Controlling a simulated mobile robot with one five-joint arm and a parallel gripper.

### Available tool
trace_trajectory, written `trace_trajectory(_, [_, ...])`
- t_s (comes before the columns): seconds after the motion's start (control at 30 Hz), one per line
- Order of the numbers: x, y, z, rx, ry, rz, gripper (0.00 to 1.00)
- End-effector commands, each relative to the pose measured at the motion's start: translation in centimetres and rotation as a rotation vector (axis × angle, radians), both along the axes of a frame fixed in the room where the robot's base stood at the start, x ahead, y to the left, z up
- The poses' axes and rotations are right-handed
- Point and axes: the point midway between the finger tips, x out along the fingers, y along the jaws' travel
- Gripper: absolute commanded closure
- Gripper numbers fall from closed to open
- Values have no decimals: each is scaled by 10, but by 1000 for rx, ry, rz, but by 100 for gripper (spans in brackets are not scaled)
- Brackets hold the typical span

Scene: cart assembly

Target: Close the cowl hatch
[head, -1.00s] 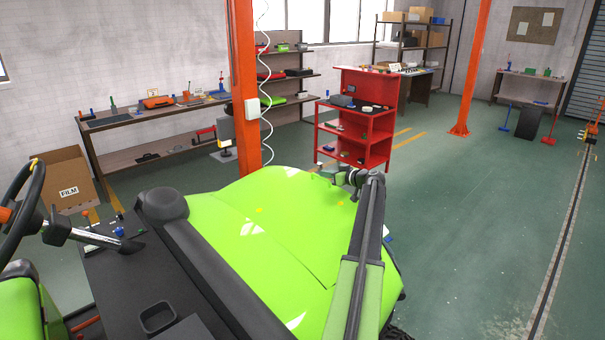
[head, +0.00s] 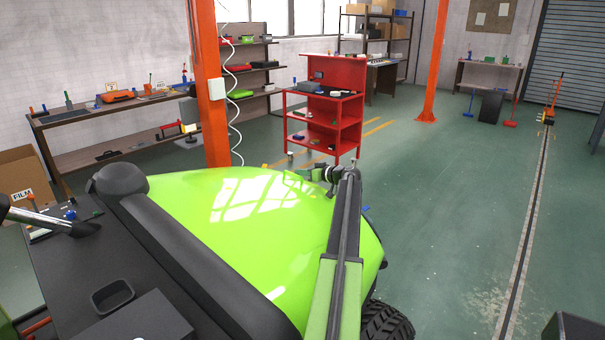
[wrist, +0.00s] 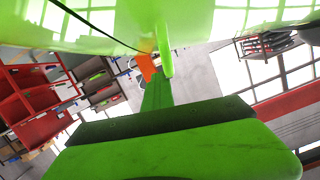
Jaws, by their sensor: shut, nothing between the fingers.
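The bright green cowl (head: 240,215) fills the middle of the head view, with window reflections on its smooth top. I cannot make out the hatch as a separate panel there. In the wrist view a glossy green panel (wrist: 200,22) spans the top, with a thin dark seam (wrist: 88,24) at its left. My gripper (head: 306,176) is at the cowl's far edge, small and partly hidden by my arm. In the wrist view its tip (wrist: 157,62) is shut and empty, close beneath the green panel. I cannot tell whether it touches the panel.
A red tool cart (head: 325,110) stands beyond the cowl. An orange post (head: 208,85) rises behind it, with a coiled white hose beside it. A black dashboard (head: 110,270) is at the near left. Open green floor (head: 450,210) lies to the right.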

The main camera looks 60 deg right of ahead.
Motion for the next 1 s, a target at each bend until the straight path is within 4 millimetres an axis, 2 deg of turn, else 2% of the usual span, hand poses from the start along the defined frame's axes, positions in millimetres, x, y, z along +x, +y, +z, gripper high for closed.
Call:
trace_trajectory(0.03, [6,6,-1,5,-2,14,100])
trace_trajectory(0.4, [9,9,-2,8,0,19,100])
trace_trajectory(0.57, [0,10,1,7,0,17,100])
trace_trajectory(0.67, [-21,11,7,6,2,13,100])
trace_trajectory(1.0, [-116,17,30,6,-2,5,100])
